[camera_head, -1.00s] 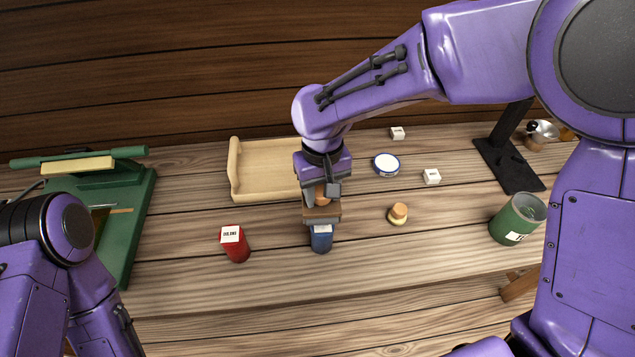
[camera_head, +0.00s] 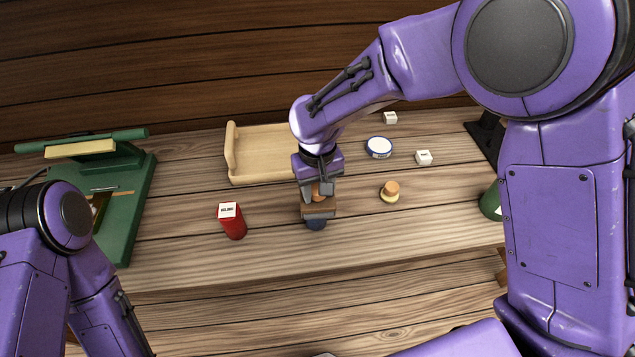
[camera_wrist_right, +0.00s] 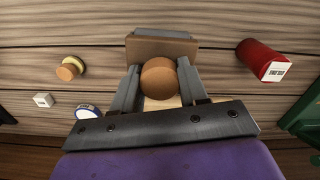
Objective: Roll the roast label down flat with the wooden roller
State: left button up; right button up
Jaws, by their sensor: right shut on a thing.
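My right gripper (camera_head: 318,188) is shut on the wooden roller (camera_head: 318,209), a brown block with a round orange-brown handle. In the right wrist view the handle (camera_wrist_right: 158,78) sits between the two fingers and the brown block (camera_wrist_right: 162,48) lies beyond it. The label on that can is hidden by the roller, and contact cannot be made out. My left arm shows at the left, but its gripper is out of view.
A red can (camera_head: 232,222) with a white label stands left of the roller. A wooden tray (camera_head: 232,150) lies behind. A green press (camera_head: 140,200) stands far left.

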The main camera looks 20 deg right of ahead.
jog(key=shift+s+r, duration=0.15)
jog(key=shift+s, duration=0.15)
jog(key=shift+w+f, duration=0.25)
jog(key=shift+w, duration=0.35)
jog(key=shift+s, duration=0.4)
jog(key=shift+w+f, duration=0.2)
jog(key=shift+f, duration=0.15)
jog(key=shift+f, duration=0.25)
jog(key=shift+w+d+r+p, duration=0.1)
jog(key=shift+w+p, duration=0.4)
jog(key=shift+w, duration=0.2)
